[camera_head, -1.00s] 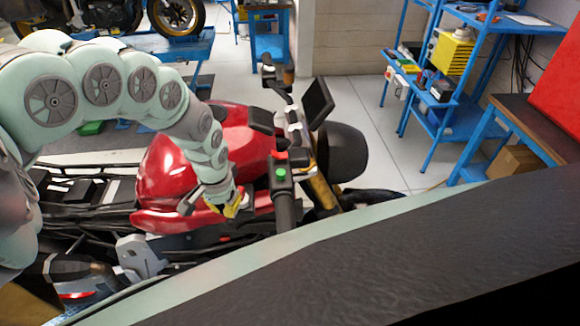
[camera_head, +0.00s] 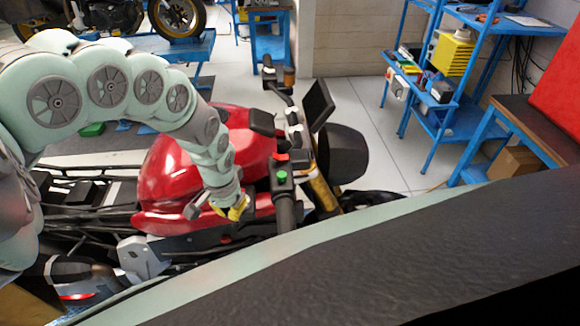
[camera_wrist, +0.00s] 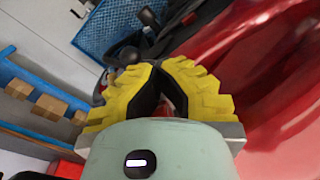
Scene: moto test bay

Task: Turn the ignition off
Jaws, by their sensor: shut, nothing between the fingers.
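A red motorcycle (camera_head: 185,165) stands in the middle of the head view. Its near handlebar grip (camera_head: 285,212) carries a black switch block with a green button (camera_head: 282,177) and a red switch (camera_head: 280,157). Which control is the ignition I cannot tell for sure, nor how it is set. My gripper (camera_head: 240,210) with yellow fingers is just left of the grip, beside the red tank and apart from the green button. In the wrist view my gripper (camera_wrist: 158,66) has its fingertips together and holds nothing; red bodywork (camera_wrist: 255,60) lies to the right.
A dark display (camera_head: 318,104) and a round black headlight (camera_head: 342,153) are beyond the handlebar. A blue shelf (camera_head: 435,100) with a yellow box (camera_head: 452,52) stands at the right. Clear floor (camera_head: 375,110) lies between shelf and motorcycle.

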